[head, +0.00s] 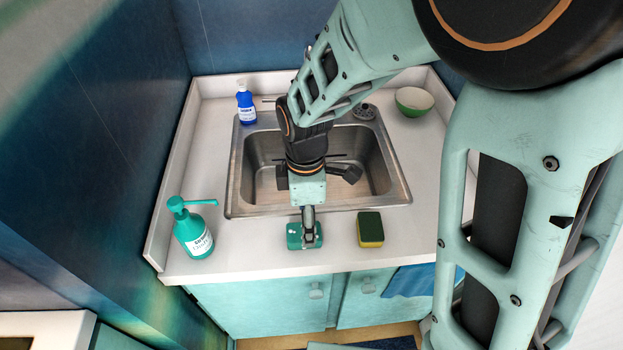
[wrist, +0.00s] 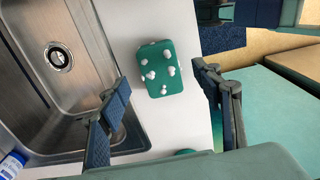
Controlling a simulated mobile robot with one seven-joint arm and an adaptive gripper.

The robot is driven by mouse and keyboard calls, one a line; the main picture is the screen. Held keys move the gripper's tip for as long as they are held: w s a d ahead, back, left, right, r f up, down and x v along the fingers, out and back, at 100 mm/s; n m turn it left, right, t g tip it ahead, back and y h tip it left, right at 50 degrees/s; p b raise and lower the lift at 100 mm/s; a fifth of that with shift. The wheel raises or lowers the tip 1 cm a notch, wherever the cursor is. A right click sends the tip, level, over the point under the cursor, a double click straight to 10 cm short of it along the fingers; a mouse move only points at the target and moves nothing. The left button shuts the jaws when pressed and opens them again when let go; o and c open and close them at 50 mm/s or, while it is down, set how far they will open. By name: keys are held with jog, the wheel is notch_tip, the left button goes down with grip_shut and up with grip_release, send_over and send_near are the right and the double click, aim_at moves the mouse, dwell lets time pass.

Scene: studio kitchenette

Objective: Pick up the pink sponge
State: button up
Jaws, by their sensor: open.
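No pink sponge shows in either view. A teal sponge-like block (head: 293,241) with white foam blobs lies on the counter in front of the sink; the wrist view shows its top face (wrist: 161,78). A yellow sponge with a dark green top (head: 370,230) lies to its right in the head view. My gripper (head: 308,228) points down over the teal block and partly hides it. In the wrist view my open gripper (wrist: 162,76) has one finger toward each side of the block, with visible gaps. Nothing is held.
A teal pump bottle (head: 195,235) stands left, a blue bottle (head: 246,105) back left, a green bowl (head: 414,101) back right. A blue cloth (head: 410,280) hangs at the counter's front (head: 270,268).

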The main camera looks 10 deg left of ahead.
aim_at(294, 234)
jog(key=shift+d+f, duration=0.15)
jog(key=shift+f, duration=2.5)
jog(key=c, duration=0.8)
